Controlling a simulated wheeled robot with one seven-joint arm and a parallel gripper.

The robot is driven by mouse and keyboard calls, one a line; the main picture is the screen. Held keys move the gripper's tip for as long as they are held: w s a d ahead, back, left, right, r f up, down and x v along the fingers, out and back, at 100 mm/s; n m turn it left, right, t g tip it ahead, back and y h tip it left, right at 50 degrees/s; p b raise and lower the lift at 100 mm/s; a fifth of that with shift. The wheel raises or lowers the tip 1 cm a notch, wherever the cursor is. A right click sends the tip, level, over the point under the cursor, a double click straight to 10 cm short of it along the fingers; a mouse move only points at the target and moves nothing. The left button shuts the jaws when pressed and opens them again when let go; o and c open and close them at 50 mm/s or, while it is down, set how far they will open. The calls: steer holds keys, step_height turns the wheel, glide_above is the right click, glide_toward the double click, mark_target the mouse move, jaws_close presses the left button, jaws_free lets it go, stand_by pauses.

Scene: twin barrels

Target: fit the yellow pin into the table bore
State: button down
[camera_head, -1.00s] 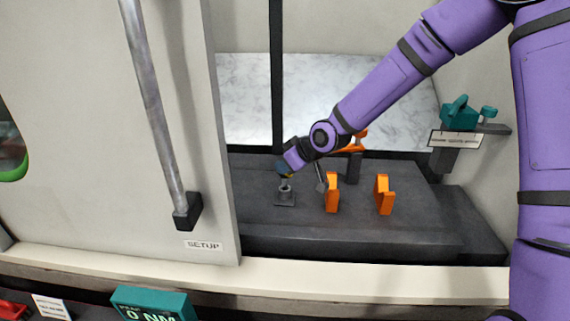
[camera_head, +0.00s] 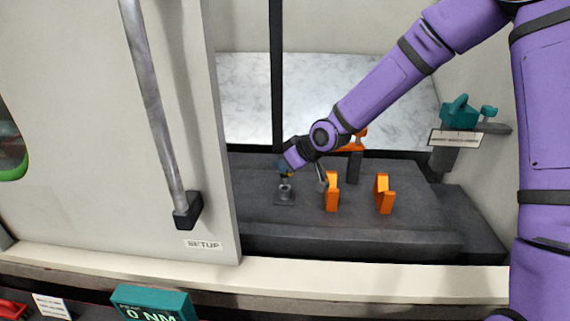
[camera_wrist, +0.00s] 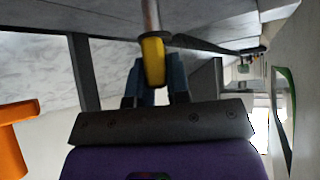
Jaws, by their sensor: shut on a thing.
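The yellow pin (camera_wrist: 153,62) has a yellow grip and a grey metal shaft (camera_wrist: 151,14). My gripper (camera_wrist: 154,75) is shut on the yellow grip between its blue fingers. In the head view my gripper (camera_head: 285,170) is above a small dark socket (camera_head: 285,198) on the dark table, which appears to be the table bore. The pin points down toward the socket. The pin's lower end and the bore's opening are too small to tell whether they are apart, touching or engaged.
Two orange brackets (camera_head: 332,192) (camera_head: 384,194) stand on the dark table (camera_head: 420,228) to the right of the socket. The grey door (camera_head: 110,130) with its long handle (camera_head: 155,110) is at the left. A teal clamp (camera_head: 460,113) is on the right wall.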

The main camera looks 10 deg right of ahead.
mark_target(287, 174)
steer(key=shift+f, duration=2.05)
steer(key=c, duration=1)
jaws_free()
steer(key=shift+r, duration=0.15)
steer(key=shift+v, duration=5.3)
